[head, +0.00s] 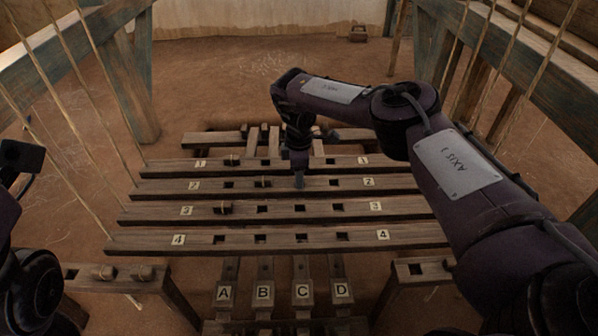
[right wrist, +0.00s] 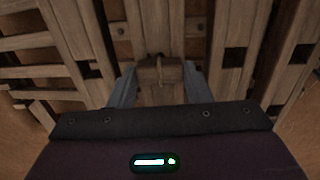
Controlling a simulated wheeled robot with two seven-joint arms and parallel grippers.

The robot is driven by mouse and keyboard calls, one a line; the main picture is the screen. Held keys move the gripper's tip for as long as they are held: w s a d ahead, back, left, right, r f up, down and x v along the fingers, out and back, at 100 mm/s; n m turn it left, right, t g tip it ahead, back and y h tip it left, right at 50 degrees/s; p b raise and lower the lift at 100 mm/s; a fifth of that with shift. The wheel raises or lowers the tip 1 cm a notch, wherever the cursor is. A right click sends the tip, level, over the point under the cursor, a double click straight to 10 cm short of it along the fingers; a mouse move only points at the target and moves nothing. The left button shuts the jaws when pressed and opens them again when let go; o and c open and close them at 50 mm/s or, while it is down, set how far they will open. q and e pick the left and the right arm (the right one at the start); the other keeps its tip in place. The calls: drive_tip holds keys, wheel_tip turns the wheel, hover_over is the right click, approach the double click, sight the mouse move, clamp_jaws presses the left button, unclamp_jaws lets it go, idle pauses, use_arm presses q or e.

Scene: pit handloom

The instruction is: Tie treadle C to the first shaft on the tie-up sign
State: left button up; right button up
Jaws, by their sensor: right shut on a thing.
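Four wooden shaft bars lie across the middle of the head view: shaft 1 (head: 400,161) at the back, then shaft 2 (head: 400,183), shaft 3 (head: 410,206) and shaft 4 (head: 415,234) in front. Treadle C (head: 303,291) is below, between treadle B (head: 264,291) and treadle D (head: 341,290); treadle A (head: 224,293) is leftmost. My right gripper (head: 299,182) is over shaft 2, in line with treadle C. In the right wrist view it is shut on a wooden peg (right wrist: 160,73) with a cord around it. No tie-up sign is visible.
Pegs sit in shaft 1 (head: 231,160), shaft 2 (head: 263,181) and shaft 3 (head: 223,208). Two pegs rest on the left rail (head: 74,271). Slanting cords and loom posts (head: 126,80) flank the bars. My left arm shows at the left edge.

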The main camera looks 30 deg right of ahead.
idle(0.3)
drive_tip(key=o, duration=1)
drive_tip(key=shift+o, duration=0.2)
